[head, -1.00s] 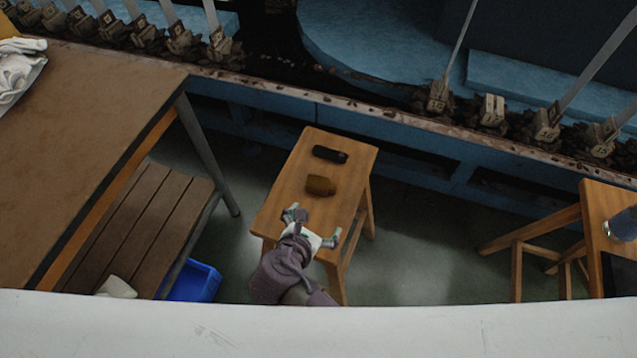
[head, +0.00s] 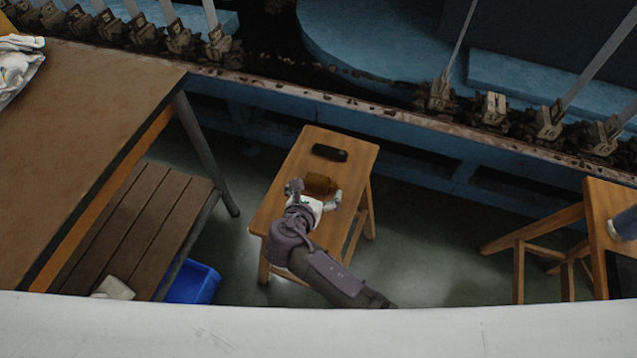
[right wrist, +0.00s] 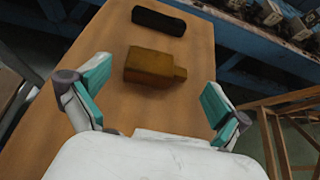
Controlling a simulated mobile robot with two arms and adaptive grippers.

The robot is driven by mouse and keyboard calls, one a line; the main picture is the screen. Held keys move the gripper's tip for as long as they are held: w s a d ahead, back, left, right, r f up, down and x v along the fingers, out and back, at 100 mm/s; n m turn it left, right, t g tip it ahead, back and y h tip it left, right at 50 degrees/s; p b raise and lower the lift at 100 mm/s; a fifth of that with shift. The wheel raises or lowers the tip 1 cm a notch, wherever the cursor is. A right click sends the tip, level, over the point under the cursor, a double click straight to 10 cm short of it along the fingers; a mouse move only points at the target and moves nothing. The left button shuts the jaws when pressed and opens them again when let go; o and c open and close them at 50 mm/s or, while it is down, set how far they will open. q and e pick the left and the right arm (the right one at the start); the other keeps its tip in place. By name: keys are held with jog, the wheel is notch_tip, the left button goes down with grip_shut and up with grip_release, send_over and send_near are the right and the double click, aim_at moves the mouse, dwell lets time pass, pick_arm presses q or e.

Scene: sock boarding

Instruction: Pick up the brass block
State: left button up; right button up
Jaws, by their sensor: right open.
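The brass block (head: 319,184) is a brownish-gold block lying on a small wooden stool (head: 345,225). In the right wrist view the brass block (right wrist: 150,67) shows a narrower stub at its right end. My right gripper (head: 315,190) is open over the stool, its two fingers to either side of the block's near part in the head view. In the right wrist view the fingers with teal pads (right wrist: 152,90) stand wide apart, and the block lies ahead between their lines. My left gripper is not in view.
A black oblong object (head: 329,153) lies on the stool beyond the block. A brown table (head: 90,110) stands at the left, with a slatted bench (head: 140,230) and a blue bin (head: 192,282). Another stool (head: 605,210) stands at the right. Blue machinery runs along the back.

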aim_at(321, 182)
jog(key=x, duration=0.3)
jog(key=shift+w+f, duration=0.15)
jog(key=shift+w, duration=0.05)
jog(key=shift+c, duration=0.3)
jog(key=c, duration=1.1)
